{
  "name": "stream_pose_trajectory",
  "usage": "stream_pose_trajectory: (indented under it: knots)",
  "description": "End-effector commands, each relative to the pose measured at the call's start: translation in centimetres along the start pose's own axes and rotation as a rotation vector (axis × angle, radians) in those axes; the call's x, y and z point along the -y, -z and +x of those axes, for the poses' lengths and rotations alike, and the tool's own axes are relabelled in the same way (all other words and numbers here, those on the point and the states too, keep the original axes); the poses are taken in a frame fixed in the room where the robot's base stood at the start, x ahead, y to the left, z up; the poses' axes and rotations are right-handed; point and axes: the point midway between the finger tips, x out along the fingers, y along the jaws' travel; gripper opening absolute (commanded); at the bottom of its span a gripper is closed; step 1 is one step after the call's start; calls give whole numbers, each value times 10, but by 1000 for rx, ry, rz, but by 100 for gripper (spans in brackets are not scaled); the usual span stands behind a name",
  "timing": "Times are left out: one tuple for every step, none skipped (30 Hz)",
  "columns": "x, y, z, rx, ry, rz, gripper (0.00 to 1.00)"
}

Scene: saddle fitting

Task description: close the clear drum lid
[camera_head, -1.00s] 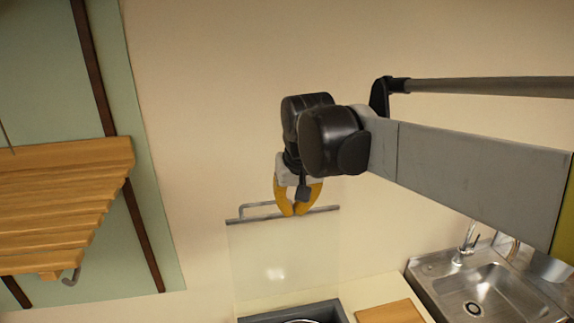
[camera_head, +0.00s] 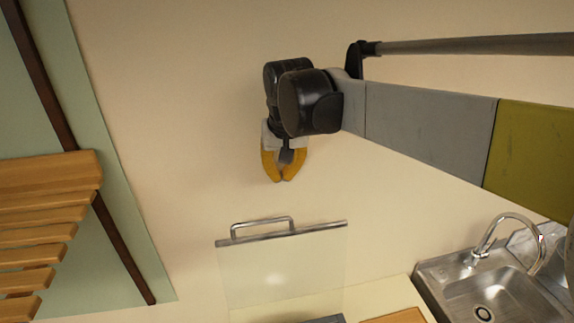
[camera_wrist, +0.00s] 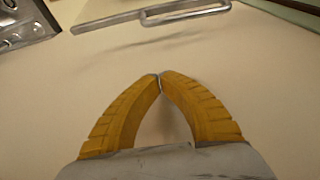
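The clear lid (camera_head: 285,270) stands raised against the wall in the head view, with a grey metal bar and a handle (camera_head: 262,222) along its top edge. My gripper (camera_head: 283,180) is above the lid, apart from the handle, with its yellow fingers pointing down. In the wrist view the fingertips of my gripper (camera_wrist: 160,76) meet with nothing between them. The handle (camera_wrist: 185,12) also shows in the wrist view, beyond the fingertips and not touching them. The drum below the lid is mostly out of the head view; only a dark edge (camera_head: 325,320) shows.
A steel sink (camera_head: 490,285) with a curved tap (camera_head: 505,230) is at the lower right. A wooden board (camera_head: 400,316) lies on the counter beside it. A slatted wooden rack (camera_head: 50,205) is at the left. The wall around my gripper is clear.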

Motion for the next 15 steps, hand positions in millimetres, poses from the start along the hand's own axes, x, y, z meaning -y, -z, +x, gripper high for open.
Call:
stream_pose_trajectory:
  knots:
    - [0, 0, 6, 0, 0, 0, 0]
    - [0, 0, 10, 0, 0, 0, 0]
    - [0, 0, 17, 0, 0, 0, 0]
    - [0, 0, 22, 0, 0, 0, 0]
    - [0, 0, 28, 0, 0, 0, 0]
    - [0, 0, 37, 0, 0, 0, 0]
    - [0, 0, 44, 0, 0, 0, 0]
    - [0, 0, 50, 0, 0, 0, 0]
    - [0, 0, 59, 0, 0, 0, 0]
    - [0, 0, 66, 0, 0, 0, 0]
    - [0, 0, 72, 0, 0, 0, 0]
    - [0, 0, 81, 0, 0, 0, 0]
    - [0, 0, 86, 0, 0, 0, 0]
    - [0, 0, 92, 0, 0, 0, 0]
    - [0, -5, 92, 0, 0, -1, 0]
